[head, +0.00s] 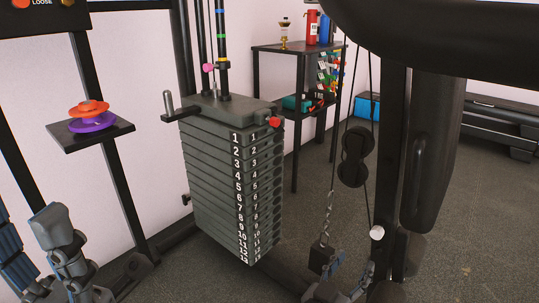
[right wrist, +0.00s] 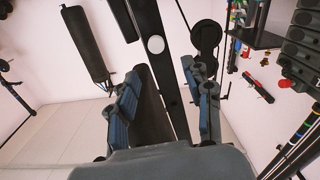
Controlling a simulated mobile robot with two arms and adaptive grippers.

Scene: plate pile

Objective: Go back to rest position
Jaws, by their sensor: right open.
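The dark weight stack (head: 215,185), numbered down its front, stands in the middle of the head view. A red pin knob (head: 273,122) sits at its top plate. My right gripper (head: 350,276) is low at the bottom of the head view, right of the stack and apart from it. In the right wrist view my right gripper (right wrist: 165,90) has its two blue-padded fingers apart. A machine post shows beyond and between them, and I see nothing held. Parts of my left arm show at the lower left of the head view; its jaw state is unclear.
A black machine frame and hanging pulley (head: 355,157) are close to my right gripper. A small shelf (head: 75,140) holds orange and purple discs (head: 92,122). A black rack (head: 262,47) with bottles stands behind. Carpet is open between rack and machine.

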